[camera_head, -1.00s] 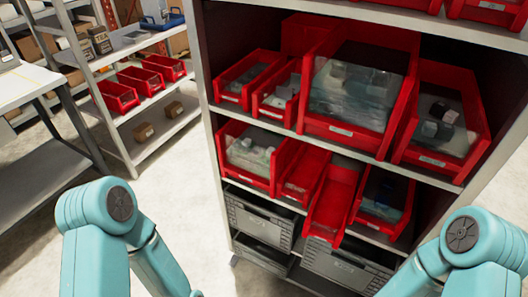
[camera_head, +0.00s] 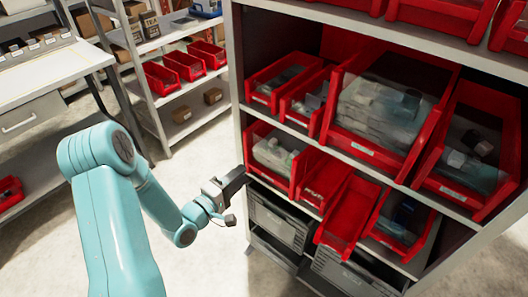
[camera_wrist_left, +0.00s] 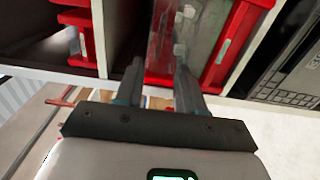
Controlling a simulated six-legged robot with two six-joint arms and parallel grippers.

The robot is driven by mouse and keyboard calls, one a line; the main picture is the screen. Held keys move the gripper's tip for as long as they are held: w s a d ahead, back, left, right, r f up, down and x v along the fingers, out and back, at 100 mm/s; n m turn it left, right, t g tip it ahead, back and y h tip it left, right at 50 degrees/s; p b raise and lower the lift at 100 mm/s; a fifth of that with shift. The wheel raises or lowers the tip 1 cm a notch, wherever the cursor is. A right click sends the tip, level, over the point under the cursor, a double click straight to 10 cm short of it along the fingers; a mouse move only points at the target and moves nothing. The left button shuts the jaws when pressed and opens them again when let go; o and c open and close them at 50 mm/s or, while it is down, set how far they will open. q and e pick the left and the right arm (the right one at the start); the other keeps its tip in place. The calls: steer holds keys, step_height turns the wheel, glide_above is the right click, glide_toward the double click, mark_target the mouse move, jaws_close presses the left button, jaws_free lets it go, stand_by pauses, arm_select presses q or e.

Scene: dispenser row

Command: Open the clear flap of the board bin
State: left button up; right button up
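Red bins with clear flaps stand in two rows on the shelf unit; no label I can read says which is the board bin. The large upper bin (camera_head: 385,112) has a clear flap over pale stacked contents. The lower left bin (camera_head: 272,155) also has a clear front, apparently down. My left gripper (camera_head: 238,180) is just in front of the shelf's left upright, below and left of that bin. In the left wrist view its two fingers (camera_wrist_left: 157,75) are apart and empty, pointing at a red bin with a clear panel (camera_wrist_left: 185,35). My right gripper is out of view.
The grey shelf upright (camera_head: 238,90) stands close beside my left gripper. Grey crates (camera_head: 280,218) sit under the bins. A side rack with small red bins (camera_head: 184,66) and a white table (camera_head: 40,75) are at left. The floor between is clear.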

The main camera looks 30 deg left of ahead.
mark_target(268, 151)
arm_select(q)
steer(key=w, duration=0.3)
steer(key=w+p, duration=0.1)
steer(key=w, duration=0.3)
steer(key=w+d+p, duration=0.1)
steer(key=w, duration=0.2)
steer(key=shift+w, duration=0.9)
jaws_close()
